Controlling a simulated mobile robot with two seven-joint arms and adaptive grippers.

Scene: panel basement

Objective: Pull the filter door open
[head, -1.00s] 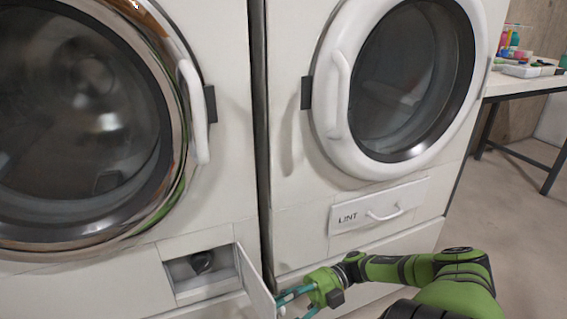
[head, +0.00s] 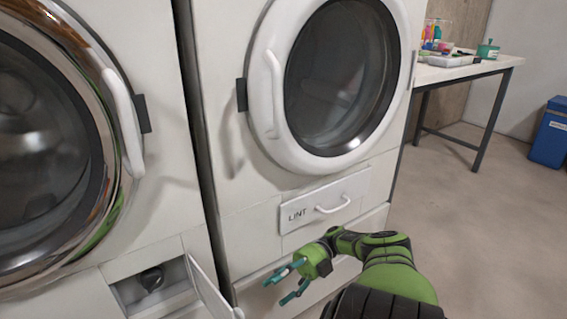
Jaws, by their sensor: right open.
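The filter door (head: 207,286) is a small white flap low on the left machine. It stands swung open on its right side. Behind it is a recess (head: 127,291) with a dark round filter knob (head: 152,279) inside. My right gripper (head: 285,287) is green with teal fingers. It is open and empty, to the right of the door and apart from it, in front of the right machine's lower panel. My left gripper is not in view.
The right machine has a round door (head: 266,95) and a drawer marked LINT (head: 325,203) with a white handle. The left machine's round door (head: 108,165) is shut. A table (head: 470,69) with small items and a blue bin (head: 549,135) stand at right. The floor between is clear.

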